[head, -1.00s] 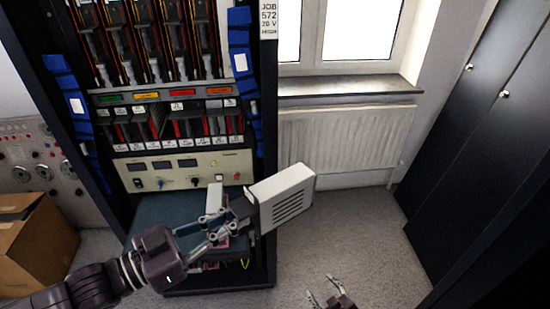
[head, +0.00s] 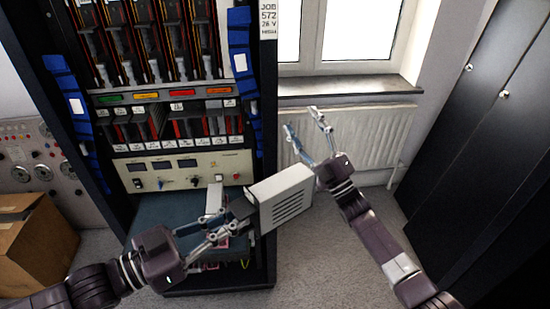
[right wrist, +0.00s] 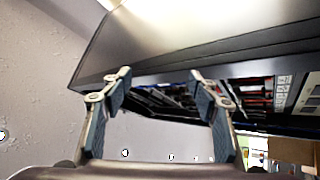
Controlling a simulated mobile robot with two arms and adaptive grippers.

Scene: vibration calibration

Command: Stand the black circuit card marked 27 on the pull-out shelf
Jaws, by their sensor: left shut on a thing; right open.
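My left gripper (head: 225,220) is shut on a light grey vented box (head: 285,196) with a dark end, in front of the rack's right post. I cannot tell exactly where the fingers meet it. My right gripper (head: 304,120) is open and empty, pointing up in front of the radiator; its spread fingers also show in the right wrist view (right wrist: 160,84). The dark teal shelf surface (head: 160,210) is below the power supply, partly hidden by my left arm. Dark cards (head: 185,128) stand in the rack's lower row. Their labels are too small to read, so I cannot single out card 27.
A power supply panel (head: 185,172) sits above the shelf. Blue strips (head: 240,55) hang on the rack posts. A cardboard box (head: 38,245) is at left, a radiator (head: 360,140) behind, black cabinets (head: 470,130) at right. Floor at centre right is clear.

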